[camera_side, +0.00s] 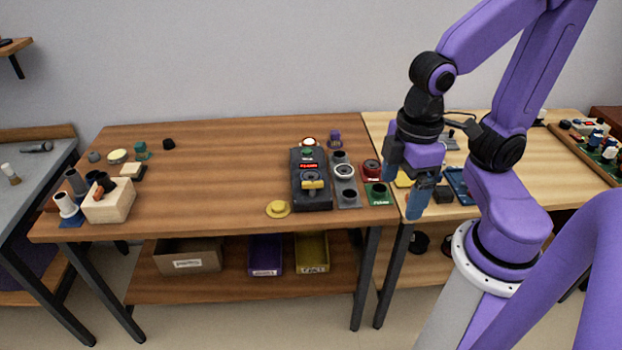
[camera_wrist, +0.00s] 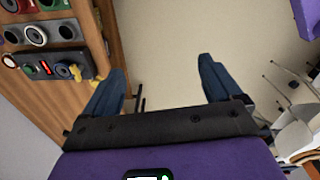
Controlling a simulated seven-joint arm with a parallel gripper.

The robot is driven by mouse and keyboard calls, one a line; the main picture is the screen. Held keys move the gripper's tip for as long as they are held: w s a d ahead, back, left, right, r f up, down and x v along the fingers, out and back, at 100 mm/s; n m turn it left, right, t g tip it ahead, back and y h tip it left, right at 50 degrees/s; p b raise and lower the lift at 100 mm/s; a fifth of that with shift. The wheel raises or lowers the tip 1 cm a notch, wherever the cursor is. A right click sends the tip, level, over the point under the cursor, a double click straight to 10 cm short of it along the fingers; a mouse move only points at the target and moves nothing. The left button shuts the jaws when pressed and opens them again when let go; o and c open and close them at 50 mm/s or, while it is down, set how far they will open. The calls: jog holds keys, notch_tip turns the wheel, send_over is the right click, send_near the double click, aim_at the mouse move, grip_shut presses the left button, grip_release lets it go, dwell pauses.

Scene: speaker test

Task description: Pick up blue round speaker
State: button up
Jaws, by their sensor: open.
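My gripper (camera_side: 404,184) hangs near the front edge, by the gap between the two wooden tables. Its two blue fingers are spread with nothing between them; they also show in the wrist view (camera_wrist: 161,70). No round speaker is plainly blue. A small bluish round part (camera_wrist: 62,71) sits on the black tester in the wrist view, but I cannot tell if it is a speaker. The black tester (camera_side: 298,190), with a red display and a yellow handle, stands left of my gripper. Round speakers stand beside it: one on a grey plate (camera_side: 348,195), one on red and one on green.
A yellow disc (camera_side: 278,209) lies left of the tester. A wooden block (camera_side: 108,203) and small cylinders stand at the far left. A blue tray (camera_side: 459,187) lies on the right table. The left table's middle is clear. Bins (camera_side: 265,254) sit on the lower shelf.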

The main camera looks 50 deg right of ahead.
jog(key=w+a+m, duration=0.1)
jog(key=w+m, duration=0.6)
jog(key=w, duration=0.3)
jog(key=m+h, duration=0.3)
jog(key=m, duration=1.4)
send_over(311, 176)
jog(key=a, duration=0.1)
jog(key=shift+t, duration=0.4)
notch_tip(311, 176, down, 16)
jog(key=shift+a+f, duration=0.15)
jog(key=shift+f, duration=0.1)
jog(key=shift+s+x, duration=0.15)
jog(key=shift+x, duration=1.1)
jog(key=shift+s+x, duration=0.1)
jog(key=shift+x, duration=1.2)
jog(key=shift+a, duration=0.1)
jog(key=shift+c, duration=0.3)
jog(key=c, duration=1.1)
